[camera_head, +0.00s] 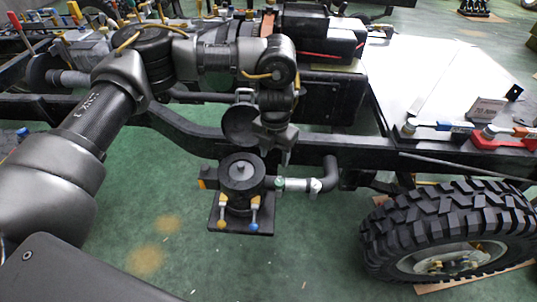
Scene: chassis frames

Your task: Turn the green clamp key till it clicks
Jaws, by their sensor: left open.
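My left gripper (284,152) points down at the end of my arm, open, above a short pipe. Below it, a small pale-green piece (280,184) sits around or on the light-coloured pipe (297,185). I take it for the green clamp key, but it is too small to tell its shape or angle. The gripper is apart from it. The pipe joins a black round housing (239,174) on the left and a black elbow hose (328,176) on the right. My right gripper is not in view.
A dark chassis rail (195,134) runs behind the housing. A large tyre (445,225) stands at the right. Yellow-tipped and blue-tipped levers hang below the housing. Green floor in front is free.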

